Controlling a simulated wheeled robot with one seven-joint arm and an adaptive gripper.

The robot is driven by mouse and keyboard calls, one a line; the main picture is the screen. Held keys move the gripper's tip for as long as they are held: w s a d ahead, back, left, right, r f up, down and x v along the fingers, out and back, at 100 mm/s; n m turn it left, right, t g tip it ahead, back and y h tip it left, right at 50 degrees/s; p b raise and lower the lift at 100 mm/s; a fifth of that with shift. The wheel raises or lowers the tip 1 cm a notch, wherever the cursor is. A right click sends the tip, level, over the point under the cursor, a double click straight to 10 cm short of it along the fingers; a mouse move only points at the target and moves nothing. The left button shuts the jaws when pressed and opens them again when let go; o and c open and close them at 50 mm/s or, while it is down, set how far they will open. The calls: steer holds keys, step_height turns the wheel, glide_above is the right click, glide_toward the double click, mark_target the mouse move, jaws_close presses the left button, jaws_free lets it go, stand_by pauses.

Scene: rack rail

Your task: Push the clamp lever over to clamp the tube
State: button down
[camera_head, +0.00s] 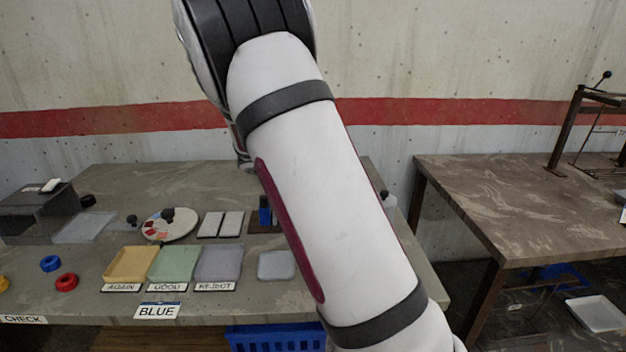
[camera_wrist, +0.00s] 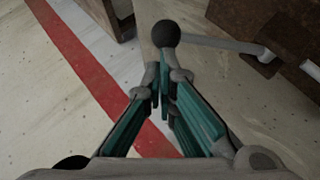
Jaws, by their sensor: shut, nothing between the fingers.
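In the wrist view a grey clamp lever (camera_wrist: 220,43) with a black ball knob (camera_wrist: 166,33) runs from a pivot on a brown block (camera_wrist: 262,62) at the right. My gripper (camera_wrist: 160,82) is shut and empty, its fingertips just below the knob in the picture. I cannot tell whether they touch it. In the head view my arm crosses the middle and my gripper is hidden. A black ball knob (camera_head: 383,194) shows just right of my arm; I cannot tell if it is the same one. I cannot make out the tube.
The left bench (camera_head: 60,305) holds yellow, green and grey trays, a round dial (camera_head: 170,224) and rings. The right table (camera_head: 480,190) carries a dark frame (camera_head: 566,130) with a ball-ended handle (camera_head: 606,75). A gap separates the tables. A red-striped wall stands behind.

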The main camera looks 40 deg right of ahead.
steer(key=shift+s+d+f+b, duration=0.25)
steer(key=shift+d+f+b, duration=0.1)
steer(key=shift+d, duration=0.05)
steer(key=shift+r, duration=0.1)
stand_by(0.4)
steer(key=shift+w+a+r, duration=0.15)
steer(key=shift+w+r, duration=0.05)
steer(key=shift+r, duration=0.1)
steer(key=w+d+r+p+v, duration=0.1)
steer(key=w+r+v, duration=0.1)
steer(key=v, duration=1)
steer(key=s+a+r+n+y+p, duration=0.1)
steer(key=s+a+r+y+p, duration=0.1)
steer(key=s+a, duration=0.5)
steer(key=s+a+r+n+t+y+p, duration=0.1)
steer(key=s+a+y, duration=0.4)
steer(key=s, duration=1.1)
steer(key=s+a+r+n+t+y+p, duration=0.1)
steer(key=s+a+r+y+p, duration=0.2)
steer(key=s+a, duration=0.6)
steer(key=shift+s+a+r+n+y, duration=0.2)
steer(key=shift+s+n+y, duration=0.25)
steer(key=shift+s, duration=0.8)
